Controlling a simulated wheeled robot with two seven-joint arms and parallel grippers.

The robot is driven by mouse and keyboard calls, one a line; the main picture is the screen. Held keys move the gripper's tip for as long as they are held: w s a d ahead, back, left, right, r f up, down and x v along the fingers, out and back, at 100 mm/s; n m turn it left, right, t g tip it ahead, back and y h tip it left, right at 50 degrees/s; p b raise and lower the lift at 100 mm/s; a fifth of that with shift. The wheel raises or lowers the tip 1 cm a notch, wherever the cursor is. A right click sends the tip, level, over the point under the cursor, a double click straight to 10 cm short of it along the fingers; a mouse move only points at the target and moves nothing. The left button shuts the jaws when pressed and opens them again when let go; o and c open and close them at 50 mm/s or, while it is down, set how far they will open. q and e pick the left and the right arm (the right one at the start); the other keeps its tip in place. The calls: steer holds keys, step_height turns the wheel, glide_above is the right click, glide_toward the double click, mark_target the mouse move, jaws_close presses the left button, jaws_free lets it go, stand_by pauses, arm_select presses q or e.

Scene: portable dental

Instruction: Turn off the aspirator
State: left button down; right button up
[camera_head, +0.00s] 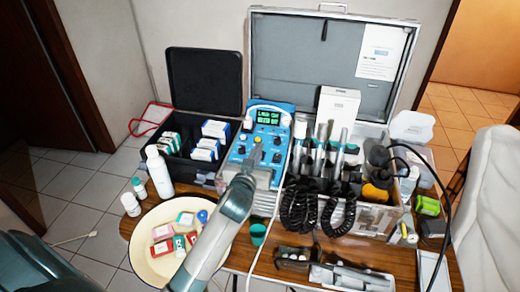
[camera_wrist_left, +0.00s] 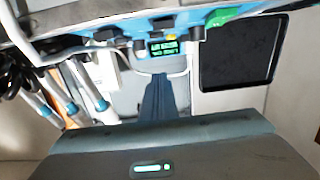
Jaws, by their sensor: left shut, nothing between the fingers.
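The blue-and-white aspirator unit (camera_head: 279,107) stands in the middle of the table, with a lit green display (camera_head: 268,117) and several dark knobs on its front panel. The display also shows in the left wrist view (camera_wrist_left: 163,47), upside down. My left gripper (camera_head: 256,155) is in front of the panel's lower part, its fingers closed together and empty. In the left wrist view the closed fingers (camera_wrist_left: 158,82) point toward the unit, just below the display. I cannot tell whether the tips touch the panel. The gripper and arm hide part of the lower panel. My right gripper is not in view.
Handpieces with black coiled cords (camera_head: 300,205) stand right of the unit, and a pale cable hangs beside it. An open grey case (camera_head: 285,55) is behind. A round cream tray (camera_head: 150,265) with small boxes and a white bottle (camera_head: 159,172) are at left.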

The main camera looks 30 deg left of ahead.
arm_select(q)
steer(key=r+b+v, duration=0.1)
steer(key=v, duration=0.5)
steer(key=shift+w+r, duration=0.1)
stand_by(0.4)
